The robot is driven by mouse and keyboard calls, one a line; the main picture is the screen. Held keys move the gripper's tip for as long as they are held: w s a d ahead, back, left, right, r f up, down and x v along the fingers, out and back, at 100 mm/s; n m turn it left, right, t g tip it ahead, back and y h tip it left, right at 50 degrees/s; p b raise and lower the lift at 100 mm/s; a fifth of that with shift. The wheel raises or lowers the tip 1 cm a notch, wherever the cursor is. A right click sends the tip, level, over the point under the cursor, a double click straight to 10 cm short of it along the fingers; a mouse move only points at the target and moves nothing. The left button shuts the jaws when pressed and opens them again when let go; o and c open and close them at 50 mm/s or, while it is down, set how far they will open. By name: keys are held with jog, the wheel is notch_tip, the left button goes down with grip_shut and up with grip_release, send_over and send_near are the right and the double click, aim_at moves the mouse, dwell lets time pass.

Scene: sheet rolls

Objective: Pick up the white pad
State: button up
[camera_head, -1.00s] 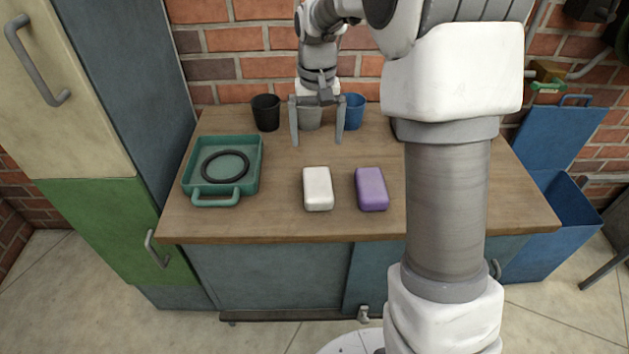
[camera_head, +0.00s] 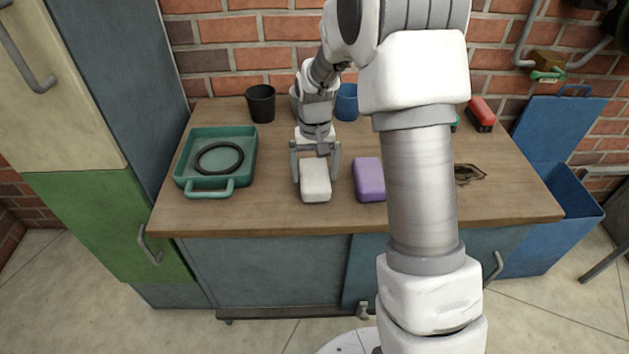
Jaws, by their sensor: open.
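The white pad (camera_head: 316,184) is a small rounded block lying flat on the wooden counter, near the middle. My gripper (camera_head: 315,174) is open and low over the pad's far end, with one finger on the left of the pad and one on the right. I cannot tell whether the fingers touch it. The gripper body hides a little of the area behind the pad.
A purple pad (camera_head: 369,180) lies close to the right of the white one. A teal tray (camera_head: 208,194) holding a black ring (camera_head: 219,158) is at left. A black cup (camera_head: 261,103) and a blue cup (camera_head: 346,102) stand behind. My arm covers part of the counter's right side.

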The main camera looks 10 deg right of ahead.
aim_at(316, 171)
jog(key=shift+f, duration=0.8)
jog(key=shift+r, duration=0.1)
jog(key=shift+c, duration=0.3)
jog(key=c, duration=1)
jog(key=shift+r, duration=0.45)
notch_tip(316, 171, up, 4)
jog(key=shift+w+d+f+p, duration=0.1)
jog(key=shift+w+d+p, duration=0.05)
jog(key=shift+p, duration=0.45)
jog(key=w+d+r, duration=0.2)
jog(key=d, duration=0.1)
jog(key=w+d+r+p, duration=0.1)
jog(key=w+d+r, duration=0.1)
jog(key=d, duration=0.1)
jog(key=w+d+r+p, duration=0.1)
jog(key=w+d+r, duration=0.1)
jog(key=d, duration=0.1)
jog(key=shift+w+d+r, duration=0.1)
jog(key=shift+d+r, duration=0.05)
jog(key=shift+d, duration=0.05)
